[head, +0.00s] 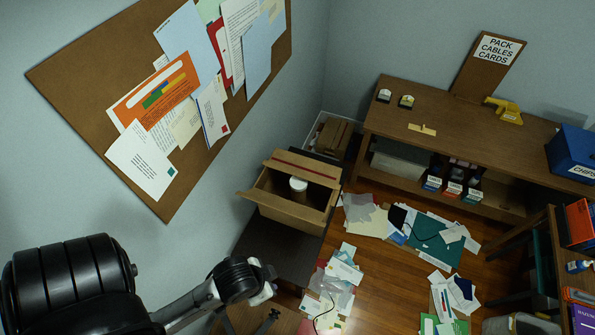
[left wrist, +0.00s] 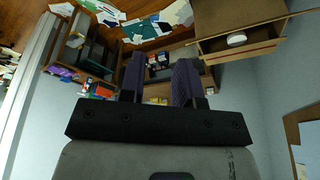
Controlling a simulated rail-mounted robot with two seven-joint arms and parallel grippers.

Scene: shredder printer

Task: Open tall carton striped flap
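The tall brown carton (head: 290,212) stands on a dark stand left of centre in the head view. Its top is open and a white round-topped item (head: 298,184) sits inside. The far flap (head: 305,165) bears a dark red stripe and stands raised and tilted back; the near flap (head: 280,209) leans outward. My left gripper (head: 268,282) is below and left of the carton, apart from it. In the left wrist view the carton (left wrist: 240,52) is at the upper right, and the two fingers of my left gripper (left wrist: 159,62) are apart with nothing between them. My right gripper is not seen.
A dark stand (head: 273,252) carries the carton beside the wall. A corkboard (head: 75,75) with papers hangs above left. Papers (head: 335,285) litter the wooden floor to the right. A wooden bench (head: 450,125) stands behind, with a blue bin (head: 572,150) at its right end.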

